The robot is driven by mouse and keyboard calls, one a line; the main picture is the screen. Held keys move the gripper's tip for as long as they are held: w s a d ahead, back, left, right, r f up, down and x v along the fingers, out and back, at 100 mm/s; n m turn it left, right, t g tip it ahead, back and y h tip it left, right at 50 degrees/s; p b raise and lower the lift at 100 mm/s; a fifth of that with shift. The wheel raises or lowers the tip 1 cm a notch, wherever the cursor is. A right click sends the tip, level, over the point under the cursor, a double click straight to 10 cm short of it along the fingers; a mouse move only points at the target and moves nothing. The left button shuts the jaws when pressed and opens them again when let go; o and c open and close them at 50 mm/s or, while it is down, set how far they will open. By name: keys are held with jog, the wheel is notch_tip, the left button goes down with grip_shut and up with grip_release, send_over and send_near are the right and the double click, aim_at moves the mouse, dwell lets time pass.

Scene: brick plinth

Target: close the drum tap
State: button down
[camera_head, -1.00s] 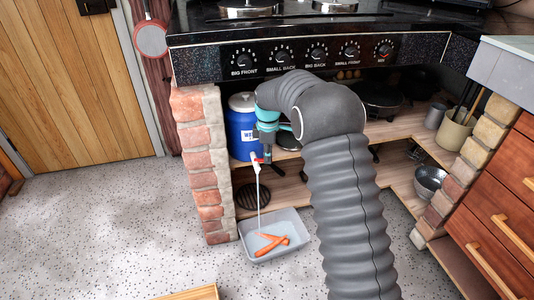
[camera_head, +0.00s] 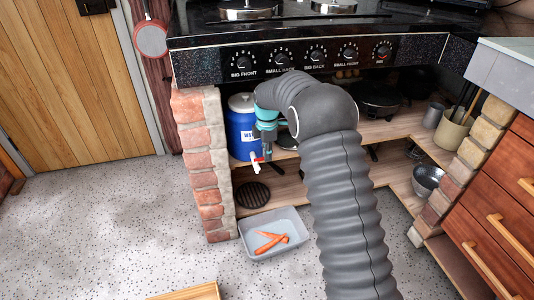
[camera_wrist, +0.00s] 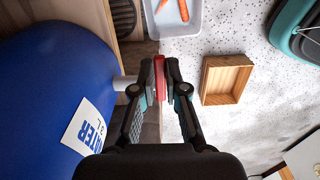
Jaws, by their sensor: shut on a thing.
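The blue water drum (camera_head: 238,132) stands on the shelf behind the brick pillar; it fills the left of the wrist view (camera_wrist: 50,75). Its tap (camera_head: 255,167) has a white body and a red handle. In the wrist view my gripper (camera_wrist: 160,80) is shut on the red tap handle (camera_wrist: 160,72), with one finger on each side. No water stream shows below the tap. A grey tub (camera_head: 288,220) with carrots (camera_head: 268,242) stands on the floor below.
A brick pillar (camera_head: 205,165) stands left of the drum, and the stove top (camera_head: 300,30) overhangs it. A round black trivet (camera_head: 252,195) lies on the lower shelf. A wooden box (camera_wrist: 225,80) is on the speckled floor. Open floor lies left of the pillar.

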jog(key=c, duration=1.2)
grip_release()
notch_tip(320, 180, up, 12)
